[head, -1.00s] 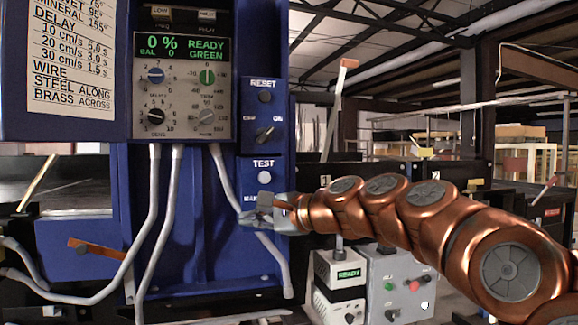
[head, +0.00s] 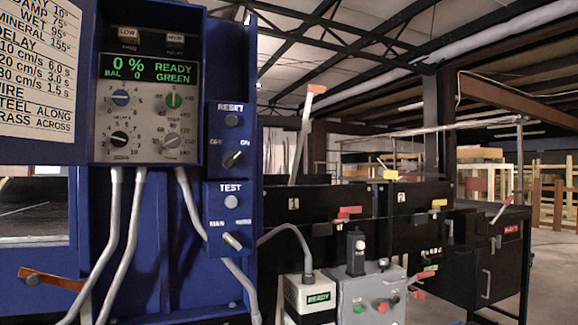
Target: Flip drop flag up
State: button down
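No part is labelled as the drop flag, so I cannot tell which piece it is. An orange bar (head: 60,282) with a dark round pivot sits at the lower left, tilted slightly down to the right. A thin pale pole (head: 301,140) with an orange tip (head: 316,88) stands nearly upright right of the blue control cabinet (head: 185,228). Red tabs (head: 347,212) and a yellow tab (head: 439,203) sit on black bins at the middle right. A red-ended piece (head: 422,276) is lower down. My gripper is out of view.
The cabinet's panel reads 0% READY GREEN (head: 150,69). Its MAN switch (head: 232,241) is unobstructed. A READY box (head: 310,299) and a grey button box (head: 366,293) stand low in front of the black bins (head: 400,235). Open floor (head: 555,260) shows at the far right.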

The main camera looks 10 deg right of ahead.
aim_at(312, 89)
jog(key=z, duration=1.35)
jog(key=i, duration=0.6)
jog(key=u, duration=2.25)
